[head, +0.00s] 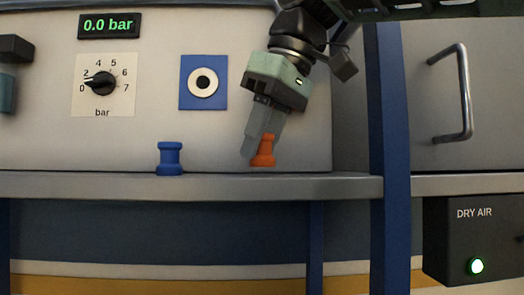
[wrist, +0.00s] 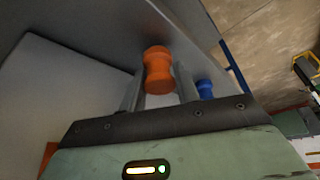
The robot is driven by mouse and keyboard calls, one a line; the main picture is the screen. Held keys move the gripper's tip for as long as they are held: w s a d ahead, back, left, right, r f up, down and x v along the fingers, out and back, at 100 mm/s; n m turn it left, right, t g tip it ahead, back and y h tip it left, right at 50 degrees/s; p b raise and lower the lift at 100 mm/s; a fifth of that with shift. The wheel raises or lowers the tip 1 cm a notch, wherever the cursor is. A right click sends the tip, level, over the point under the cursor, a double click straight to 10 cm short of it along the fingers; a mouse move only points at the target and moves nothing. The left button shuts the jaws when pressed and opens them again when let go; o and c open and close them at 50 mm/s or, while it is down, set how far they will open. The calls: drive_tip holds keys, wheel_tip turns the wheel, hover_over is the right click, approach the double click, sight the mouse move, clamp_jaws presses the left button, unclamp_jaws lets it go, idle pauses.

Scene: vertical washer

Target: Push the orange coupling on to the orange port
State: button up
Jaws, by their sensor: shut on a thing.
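The orange coupling (head: 264,150) is a small waisted spool, upright at the grey shelf in front of the panel. It also shows in the wrist view (wrist: 158,72), between my two fingers. My gripper (head: 256,148) reaches down from the upper right and is shut on the coupling. Its fingers partly cover the coupling in the head view. I cannot tell whether the coupling's base touches the shelf. No orange port is clearly seen; an orange patch (wrist: 47,158) at the lower left of the wrist view is mostly cut off by my gripper body.
A blue coupling (head: 169,158) stands on the shelf (head: 80,186) to the left. A blue square port (head: 203,82) with a white ring is on the panel above. A pressure dial (head: 103,83) and a "0.0 bar" display (head: 109,25) are further left. A blue post (head: 390,120) stands right.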

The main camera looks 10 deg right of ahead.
wheel_tip(320, 180, up, 10)
drive_tip(key=p, duration=0.3)
drive_tip(key=s+b, duration=0.5)
drive_tip(key=s, duration=1.4)
drive_tip(key=shift+s+a+r, duration=0.15)
drive_tip(key=shift+s+a, duration=0.15)
drive_tip(key=w+p, duration=0.1)
drive_tip(key=w, duration=0.5)
drive_tip(key=w+p, duration=0.2)
drive_tip(key=w, duration=0.4)
drive_tip(key=w+p, duration=0.1)
drive_tip(key=w, duration=0.5)
drive_tip(key=shift+w+d, duration=0.2)
drive_tip(key=shift+d, duration=0.1)
